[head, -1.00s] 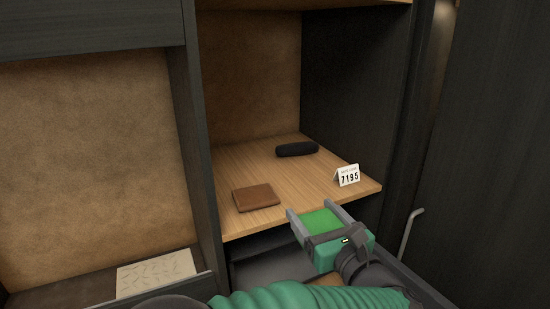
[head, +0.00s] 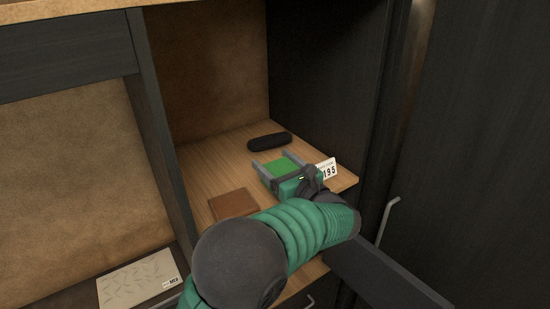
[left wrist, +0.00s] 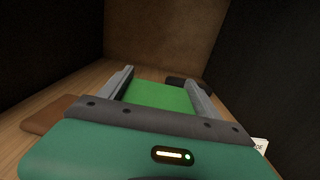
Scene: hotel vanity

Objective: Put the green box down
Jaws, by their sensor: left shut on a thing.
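The green box (head: 281,168) is between the fingers of my left gripper (head: 277,162), which is shut on it. The gripper is over the wooden shelf (head: 198,159), between a brown wallet-like item and a number card. In the left wrist view the green box (left wrist: 158,96) sits between both grey fingers (left wrist: 160,88). I cannot tell whether the box touches the shelf, as its underside is hidden. My right gripper is not in view.
A brown wallet-like item (head: 234,203) lies left of the gripper. A black case (head: 270,141) lies behind it. A white number card (head: 327,168) stands at the right, partly hidden by my gripper.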

